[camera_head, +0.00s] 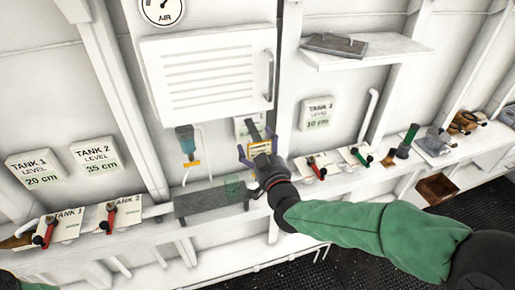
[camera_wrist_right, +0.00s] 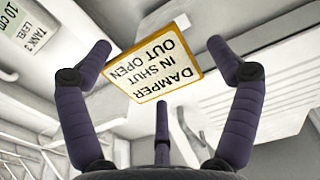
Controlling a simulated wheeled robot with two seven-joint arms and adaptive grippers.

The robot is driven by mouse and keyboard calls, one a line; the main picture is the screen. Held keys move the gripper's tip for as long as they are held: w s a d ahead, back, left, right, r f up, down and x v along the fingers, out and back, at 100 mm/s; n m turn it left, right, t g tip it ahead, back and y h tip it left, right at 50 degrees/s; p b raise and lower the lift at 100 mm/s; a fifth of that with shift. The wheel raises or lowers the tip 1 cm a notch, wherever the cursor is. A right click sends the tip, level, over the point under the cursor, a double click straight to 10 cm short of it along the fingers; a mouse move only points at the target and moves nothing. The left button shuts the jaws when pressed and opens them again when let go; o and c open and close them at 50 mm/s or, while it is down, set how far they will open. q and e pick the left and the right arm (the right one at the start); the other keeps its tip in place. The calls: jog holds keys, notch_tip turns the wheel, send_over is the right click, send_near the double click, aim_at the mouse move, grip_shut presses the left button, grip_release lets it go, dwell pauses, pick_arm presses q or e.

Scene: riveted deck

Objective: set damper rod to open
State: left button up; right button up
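The yellow-edged damper sign (camera_wrist_right: 155,65) reads "DAMPER IN SHUT OUT OPEN" and appears upside down in the right wrist view. It also shows in the head view (camera_head: 260,147), between the fingers of my right gripper (camera_head: 258,147). In the wrist view the right gripper (camera_wrist_right: 155,62) has its two side fingers spread wide, with a third finger low in the middle; I see nothing held. A dark bar (camera_head: 253,129) shows just above the sign in the head view; I cannot tell whether it is the damper rod or a finger. My left gripper is out of view.
A louvred white cabinet (camera_head: 208,75) hangs above left of the right gripper. A grey box (camera_head: 208,200) sits on the ledge below left. A shelf (camera_head: 375,48) juts out at upper right.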

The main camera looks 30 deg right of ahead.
jog(key=shift+s+d+f, duration=0.1)
jog(key=shift+s, duration=0.2)
jog(key=shift+s+f, duration=0.1)
jog(key=shift+s, duration=0.05)
jog(key=v, duration=1.1)
jog(key=shift+s, duration=0.35)
dwell(0.4)
jog(key=w+a+f+g+y+b, duration=0.2)
jog(key=a+f+g+b, duration=0.15)
jog(key=f, duration=0.95)
jog(key=w+a+f+n+g+y+b, duration=0.15)
jog(key=f+b, duration=0.35)
jog(key=f, duration=0.7)
jog(key=w+a+f+m+g+y+b, duration=0.1)
jog(key=w+a+f+g+y+b, duration=0.25)
jog(key=f, duration=0.95)
jog(key=s+a+f+g+b, duration=0.3)
jog(key=s+f, duration=0.1)
jog(key=f, duration=0.7)
jog(key=s+a+f+g+y+b, duration=0.1)
jog(key=s+a+f+g+b, duration=0.1)
jog(key=f, duration=0.9)
jog(key=s+a+f+g+b, duration=0.3)
jog(key=s+a+f+b, duration=0.2)
jog(key=f, duration=0.7)
jog(key=s+b, duration=0.1)
jog(key=s, duration=0.1)
jog(key=shift+s+g, duration=0.3)
jog(key=shift+g, duration=0.05)
